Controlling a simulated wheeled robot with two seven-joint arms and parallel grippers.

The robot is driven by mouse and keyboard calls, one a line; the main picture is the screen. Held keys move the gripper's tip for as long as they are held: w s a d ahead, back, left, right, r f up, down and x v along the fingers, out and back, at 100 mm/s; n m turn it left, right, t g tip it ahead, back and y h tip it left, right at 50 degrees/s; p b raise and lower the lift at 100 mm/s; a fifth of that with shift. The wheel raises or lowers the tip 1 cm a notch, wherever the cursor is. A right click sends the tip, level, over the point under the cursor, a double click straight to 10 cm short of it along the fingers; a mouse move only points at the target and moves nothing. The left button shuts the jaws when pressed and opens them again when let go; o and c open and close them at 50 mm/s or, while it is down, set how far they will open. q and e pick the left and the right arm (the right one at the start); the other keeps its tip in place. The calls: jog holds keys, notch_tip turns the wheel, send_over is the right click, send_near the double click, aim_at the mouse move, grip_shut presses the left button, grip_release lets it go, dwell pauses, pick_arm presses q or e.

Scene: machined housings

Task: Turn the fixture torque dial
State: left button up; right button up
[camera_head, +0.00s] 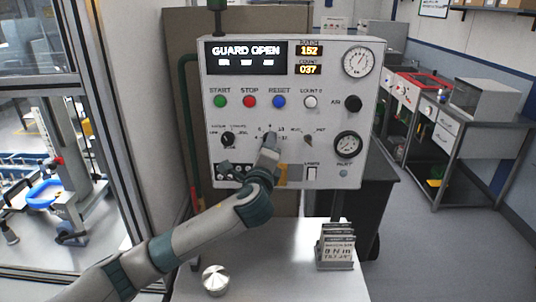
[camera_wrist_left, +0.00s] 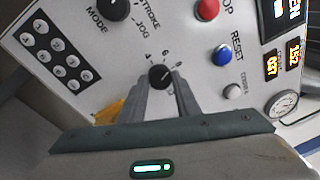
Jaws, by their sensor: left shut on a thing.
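The fixture torque dial (camera_wrist_left: 159,75) is a small black knob on the white control panel (camera_head: 225,75), with a numbered scale around it. It shows between my fingers in the left wrist view; in the head view my gripper mostly hides it. My left gripper (camera_wrist_left: 163,84) is shut on the dial, one finger on each side. In the head view my left gripper (camera_head: 270,142) reaches up to the panel's lower middle from the left. My right gripper is not in view.
The panel also carries a mode knob (camera_head: 228,139), green, red and blue buttons, a reset button (camera_head: 279,101) and gauges (camera_head: 358,62). On the white table below are a round metal part (camera_head: 215,280) and a card stand (camera_head: 336,250). The table's middle is clear.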

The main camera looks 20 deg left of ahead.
pick_arm(q)
jog(key=n+b, duration=0.2)
jog(key=n, duration=0.2)
jog(key=shift+f+b, duration=0.15)
jog(key=shift+b, duration=0.25)
jog(key=o, duration=1)
jog(key=shift+o, duration=0.2)
jog(key=s+d+b, duration=0.1)
jog(key=s+b, duration=0.1)
jog(key=s, duration=0.6)
jog(key=s+d+f+b, duration=0.1)
jog(key=s+d+b, duration=0.1)
jog(key=s, duration=0.7)
jog(key=shift+d+f+b, duration=0.15)
jog(key=shift+d+b, duration=0.05)
jog(key=shift+b, duration=0.4)
